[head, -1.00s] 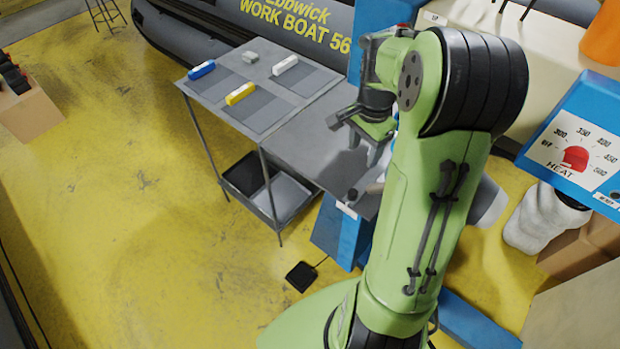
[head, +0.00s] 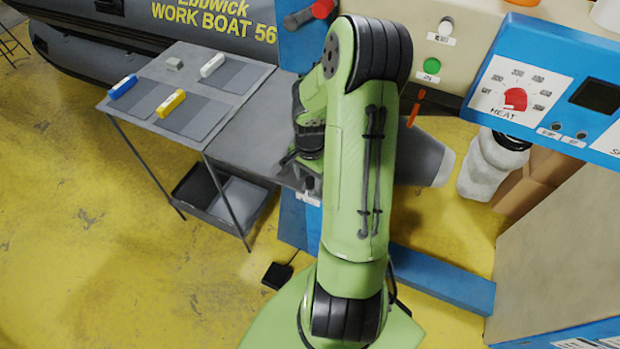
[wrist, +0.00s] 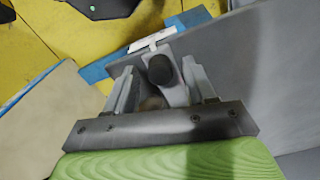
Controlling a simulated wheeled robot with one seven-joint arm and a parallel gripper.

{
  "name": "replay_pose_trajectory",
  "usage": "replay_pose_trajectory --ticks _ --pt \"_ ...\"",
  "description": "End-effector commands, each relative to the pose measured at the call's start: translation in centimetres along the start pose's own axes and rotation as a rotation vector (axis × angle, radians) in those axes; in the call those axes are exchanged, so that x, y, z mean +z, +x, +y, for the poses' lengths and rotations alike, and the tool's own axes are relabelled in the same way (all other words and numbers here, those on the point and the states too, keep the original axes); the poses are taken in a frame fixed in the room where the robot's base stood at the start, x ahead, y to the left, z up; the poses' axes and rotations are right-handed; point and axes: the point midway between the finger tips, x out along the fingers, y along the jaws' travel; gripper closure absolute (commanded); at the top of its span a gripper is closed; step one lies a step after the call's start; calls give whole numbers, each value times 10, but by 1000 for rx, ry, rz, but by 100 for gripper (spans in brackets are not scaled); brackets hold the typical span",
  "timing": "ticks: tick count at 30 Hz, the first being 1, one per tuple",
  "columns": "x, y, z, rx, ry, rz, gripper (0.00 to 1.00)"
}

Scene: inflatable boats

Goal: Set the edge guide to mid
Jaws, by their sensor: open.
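A black round knob (wrist: 160,69) on a grey arm, which looks like part of the edge guide, shows in the wrist view at the edge of the grey table. In the head view the knob (head: 309,184) stands by the table's front edge, above a small white label. My gripper (wrist: 158,80) is open, with one finger on each side of the knob and its arm. I cannot tell whether either finger touches. In the head view my gripper is mostly hidden behind my arm. The label's marks (wrist: 152,40) and the guide's setting are not readable.
The grey table (head: 250,135) carries blue, yellow, white and grey blocks at the left. A blue panel with a red HEAT dial (head: 515,98), green button (head: 432,65) and orange-red lever (head: 415,108) are at the right. A black pedal (head: 278,276) lies on the yellow floor.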

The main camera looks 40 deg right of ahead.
Motion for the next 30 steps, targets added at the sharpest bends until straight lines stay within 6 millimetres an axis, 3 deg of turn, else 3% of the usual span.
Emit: replay_pose_trajectory --ticks 9,20,30 --pt "0 4 0 0 0 0 47" --pt "0 4 0 0 0 0 100" --pt "-1 5 3 1 0 2 100"
